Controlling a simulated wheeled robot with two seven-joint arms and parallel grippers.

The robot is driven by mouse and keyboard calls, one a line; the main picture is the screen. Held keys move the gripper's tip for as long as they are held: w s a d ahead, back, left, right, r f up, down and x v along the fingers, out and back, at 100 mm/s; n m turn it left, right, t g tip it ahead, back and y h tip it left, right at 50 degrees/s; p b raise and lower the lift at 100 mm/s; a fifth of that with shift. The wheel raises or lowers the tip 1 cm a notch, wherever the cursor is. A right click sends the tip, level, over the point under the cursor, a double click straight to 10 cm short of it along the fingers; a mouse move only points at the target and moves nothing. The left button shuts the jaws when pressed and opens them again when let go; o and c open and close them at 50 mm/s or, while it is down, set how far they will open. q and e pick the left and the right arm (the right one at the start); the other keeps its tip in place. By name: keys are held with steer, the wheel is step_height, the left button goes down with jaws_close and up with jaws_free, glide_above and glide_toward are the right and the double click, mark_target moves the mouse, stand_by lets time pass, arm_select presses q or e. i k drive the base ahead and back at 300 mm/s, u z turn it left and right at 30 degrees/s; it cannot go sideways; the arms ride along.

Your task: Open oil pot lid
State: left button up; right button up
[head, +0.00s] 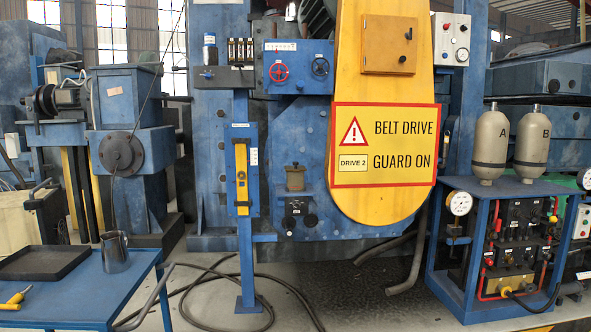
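A small brass-coloured pot (295,179) with a lid and a small dark knob on top is mounted low on the front of the blue machine, left of the yellow belt guard. It looks like the oil pot, and its lid appears to be on. A dark fitting (297,206) with round black knobs sits just below it. Neither of my grippers is in view.
A blue table (85,300) at the lower left holds a metal jug (115,252), a dark tray (43,263) and a yellow tool (16,298). The yellow belt guard (385,60) hangs right of the pot. A blue post (246,265) stands left of it. Hoses lie on the floor.

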mark_target(287, 168)
steer(key=z, duration=0.35)
steer(key=i, duration=3.15)
steer(key=u, duration=0.7)
